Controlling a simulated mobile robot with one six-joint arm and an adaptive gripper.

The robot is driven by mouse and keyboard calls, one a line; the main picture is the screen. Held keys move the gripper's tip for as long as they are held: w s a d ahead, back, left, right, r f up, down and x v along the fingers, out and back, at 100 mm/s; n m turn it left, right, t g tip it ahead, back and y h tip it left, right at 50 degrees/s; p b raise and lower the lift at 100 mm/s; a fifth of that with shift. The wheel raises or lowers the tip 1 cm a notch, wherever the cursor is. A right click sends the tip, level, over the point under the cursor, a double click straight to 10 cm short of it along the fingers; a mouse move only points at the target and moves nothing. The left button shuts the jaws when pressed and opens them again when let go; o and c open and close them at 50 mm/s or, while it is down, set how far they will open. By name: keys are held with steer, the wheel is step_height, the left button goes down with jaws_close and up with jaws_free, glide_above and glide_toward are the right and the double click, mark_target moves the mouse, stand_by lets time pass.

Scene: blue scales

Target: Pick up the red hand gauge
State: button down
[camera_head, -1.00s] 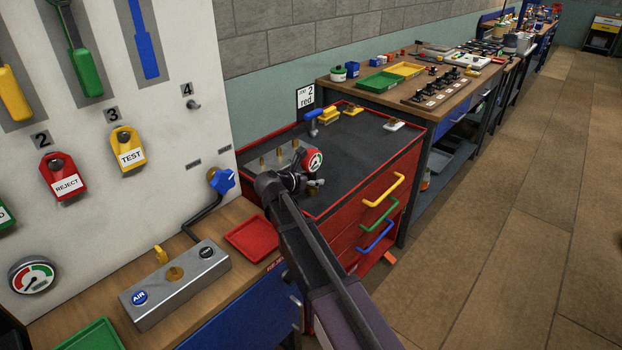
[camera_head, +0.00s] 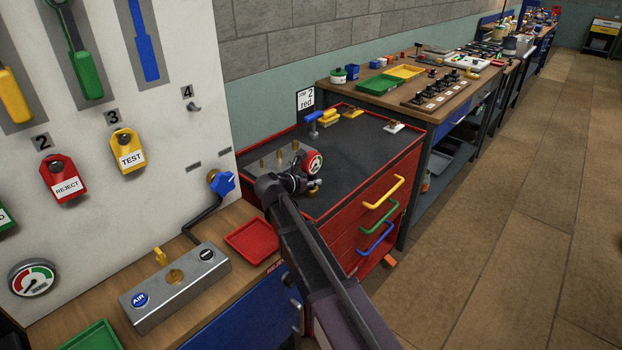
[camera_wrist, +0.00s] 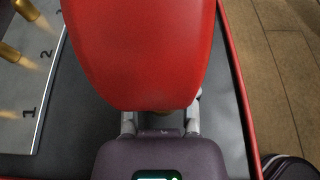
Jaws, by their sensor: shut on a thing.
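The red hand gauge (camera_head: 313,163) has a red body and a white round dial. It is at my gripper (camera_head: 305,184), over the dark top of the red drawer cabinet. In the wrist view the red gauge (camera_wrist: 145,50) fills the upper middle, with the grey fingers (camera_wrist: 160,120) on either side of its lower end. My gripper is shut on the gauge. The gauge hides most of the fingertips, and the head view does not show clearly how far it is above the cabinet top.
A grey plate with brass pegs (camera_head: 270,172) is left of my gripper, numbered in the wrist view. A blue-handled tool (camera_head: 317,118), yellow pieces (camera_head: 329,117) and a white item (camera_head: 393,127) sit further back. A red tray (camera_head: 251,240) lies on the bench at left.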

mark_target(312, 169)
steer(key=shift+r, duration=0.15)
step_height(312, 169, up, 2)
steer(key=shift+r+p, duration=0.1)
steer(key=shift+p, duration=1.15)
steer(key=shift+r+p, duration=0.85)
steer(key=s+a, duration=0.1)
steer(key=s, duration=1.5)
steer(key=shift+a+r+p, duration=0.3)
steer(key=shift+r+p, duration=0.1)
